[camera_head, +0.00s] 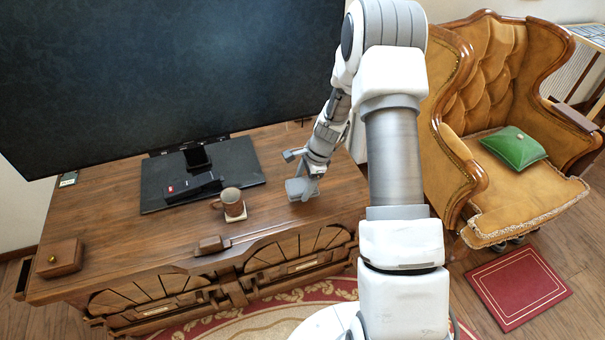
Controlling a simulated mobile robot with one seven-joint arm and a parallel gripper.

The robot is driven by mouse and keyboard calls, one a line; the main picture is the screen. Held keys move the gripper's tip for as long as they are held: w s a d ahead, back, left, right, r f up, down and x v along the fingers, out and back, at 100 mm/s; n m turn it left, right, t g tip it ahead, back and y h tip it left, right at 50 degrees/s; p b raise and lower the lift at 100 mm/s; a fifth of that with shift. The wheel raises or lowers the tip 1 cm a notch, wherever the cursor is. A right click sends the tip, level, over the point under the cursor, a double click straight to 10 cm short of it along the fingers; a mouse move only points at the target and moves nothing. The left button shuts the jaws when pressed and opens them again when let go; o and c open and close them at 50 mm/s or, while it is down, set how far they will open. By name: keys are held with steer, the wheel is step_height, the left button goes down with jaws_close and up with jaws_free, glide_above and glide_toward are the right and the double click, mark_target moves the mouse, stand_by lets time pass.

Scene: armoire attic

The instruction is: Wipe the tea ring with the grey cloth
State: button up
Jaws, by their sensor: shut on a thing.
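My gripper (302,180) points down over the right part of the wooden cabinet top (165,235). It is shut on the grey cloth (302,190), which shows as a small grey patch at or just above the wood. I cannot tell whether the cloth touches the surface. No tea ring can be made out; it may be under the cloth or too faint to see. A brown mug (232,202) stands on a light coaster (236,215) to the left of my gripper.
A large dark television (170,70) stands on a black base (240,160) behind the mug. A small wooden box (60,258) sits at the left end, and a brown block (211,245) at the front edge. A tan armchair (510,200) with a green cushion (514,147) stands right.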

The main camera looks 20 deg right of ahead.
steer(key=shift+r+p, duration=0.5)
steer(key=shift+r, duration=0.6)
